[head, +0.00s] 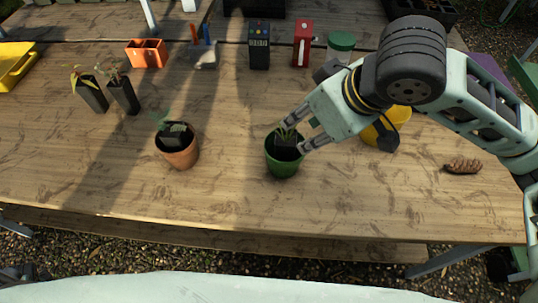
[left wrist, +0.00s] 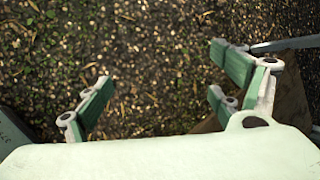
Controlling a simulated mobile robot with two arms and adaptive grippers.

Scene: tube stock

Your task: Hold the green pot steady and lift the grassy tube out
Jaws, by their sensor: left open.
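The green pot (head: 283,168) stands upright on the table right of centre in the head view. The dark tube (head: 286,141) with short grassy leaves is inside it, its top showing at the pot's mouth. My right gripper (head: 291,138) reaches in from the right at the pot's rim. Its two fingers are apart, one on each side of the tube's top; I cannot tell whether they press on it. My left gripper (left wrist: 160,88) is open and empty in the left wrist view, above gravel. It does not show in the head view.
A terracotta pot (head: 180,155) with a plant tube stands left of the green pot. Two dark plant tubes (head: 122,95) stand further left. A yellow pot (head: 392,125) is partly behind my right arm. A pine cone (head: 463,166) lies at the right. The table's front strip (head: 230,205) is clear.

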